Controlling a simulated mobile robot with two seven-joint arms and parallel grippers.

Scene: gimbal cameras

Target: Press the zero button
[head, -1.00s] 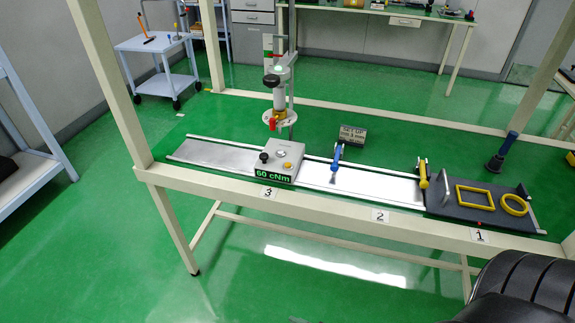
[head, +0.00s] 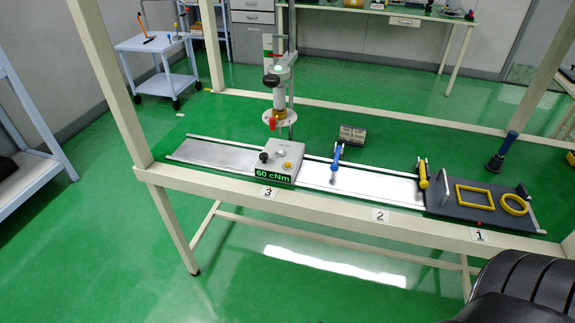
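A grey tester box (head: 273,165) sits on the metal rail above the label 3. Its front display (head: 273,175) reads "60 cNm" in green. On its top are a black knob (head: 264,157), a small yellow button (head: 287,165) and a pale round part (head: 281,153). No lettering on these is legible, so I cannot tell which is the zero button. A column with a red-and-yellow fitting (head: 271,122) stands behind the box. Neither of my grippers is in view.
A blue-handled tool (head: 337,156) and a yellow-handled tool (head: 423,175) stand along the rail to the right. A dark board (head: 465,212) holds a yellow frame and ring. A cream post (head: 115,85) rises left of the rail. A black ribbed shape fills the lower right corner.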

